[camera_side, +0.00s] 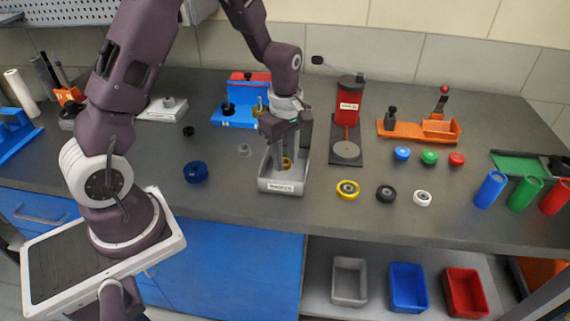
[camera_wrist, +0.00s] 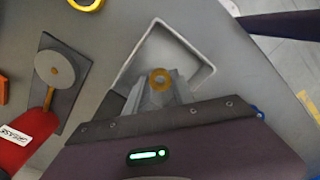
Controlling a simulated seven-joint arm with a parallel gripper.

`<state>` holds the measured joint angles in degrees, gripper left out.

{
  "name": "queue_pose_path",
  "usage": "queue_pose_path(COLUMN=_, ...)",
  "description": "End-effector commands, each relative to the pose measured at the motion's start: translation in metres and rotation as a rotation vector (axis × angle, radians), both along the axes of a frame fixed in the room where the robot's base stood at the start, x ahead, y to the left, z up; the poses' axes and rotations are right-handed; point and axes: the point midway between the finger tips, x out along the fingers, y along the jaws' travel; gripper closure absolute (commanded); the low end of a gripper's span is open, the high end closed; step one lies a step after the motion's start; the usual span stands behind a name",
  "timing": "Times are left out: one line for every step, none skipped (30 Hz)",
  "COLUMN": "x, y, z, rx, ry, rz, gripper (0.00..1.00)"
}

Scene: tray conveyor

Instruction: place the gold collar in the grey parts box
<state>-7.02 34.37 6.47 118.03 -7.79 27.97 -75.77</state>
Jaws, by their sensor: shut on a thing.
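My gripper (camera_side: 283,161) points down inside the grey parts box (camera_side: 281,187), a shallow open tray with a label on its front, on the bench. The gripper is shut on the gold collar (camera_side: 288,164), a small ring low between the fingers. In the wrist view the gold collar (camera_wrist: 160,78) sits between the fingertips, within the walls of the grey parts box (camera_wrist: 205,45). I cannot tell whether the collar touches the box floor. The fingers partly hide the box interior.
A yellow-rimmed bearing (camera_side: 347,190), a dark ring (camera_side: 386,194) and a white ring (camera_side: 422,198) lie right of the box. A red-topped grease press (camera_side: 348,105) and a blue fixture (camera_side: 240,115) stand behind.

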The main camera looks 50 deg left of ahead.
Motion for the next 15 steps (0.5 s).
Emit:
queue_pose_path(x=-0.001, y=0.000, z=-0.011, rx=-0.001, ry=0.005, rz=0.001, gripper=1.00)
queue_pose_path(x=-0.001, y=0.000, z=-0.015, rx=-0.002, ry=0.006, rz=0.001, gripper=1.00)
queue_pose_path(x=-0.001, y=0.000, z=-0.020, rx=0.000, ry=0.003, rz=0.002, gripper=1.00)
queue_pose_path(x=-0.001, y=0.000, z=-0.022, rx=-0.001, ry=0.003, rz=0.001, gripper=1.00)
queue_pose_path(x=0.000, y=0.000, z=-0.023, rx=-0.001, ry=0.002, rz=0.001, gripper=1.00)
queue_pose_path(x=0.000, y=0.000, z=-0.024, rx=0.000, ry=0.001, rz=0.001, gripper=1.00)
queue_pose_path(x=0.000, y=0.000, z=-0.023, rx=0.000, ry=0.000, rz=0.000, gripper=1.00)
queue_pose_path(x=0.000, y=0.000, z=-0.023, rx=0.000, ry=0.000, rz=0.000, gripper=1.00)
queue_pose_path(x=0.000, y=0.000, z=-0.023, rx=0.000, ry=0.000, rz=0.000, gripper=1.00)
queue_pose_path(x=0.000, y=0.000, z=-0.023, rx=0.000, ry=0.000, rz=0.000, gripper=1.00)
queue_pose_path(x=0.000, y=0.000, z=-0.023, rx=0.000, ry=0.000, rz=0.000, gripper=1.00)
queue_pose_path(x=0.000, y=0.000, z=-0.024, rx=0.000, ry=0.000, rz=0.000, gripper=1.00)
queue_pose_path(x=0.000, y=0.000, z=-0.025, rx=0.000, ry=0.000, rz=0.000, gripper=1.00)
queue_pose_path(x=0.000, y=0.000, z=-0.025, rx=0.000, ry=0.000, rz=0.000, gripper=1.00)
queue_pose_path(x=0.000, y=0.000, z=-0.026, rx=0.000, ry=0.000, rz=-0.001, gripper=0.66)
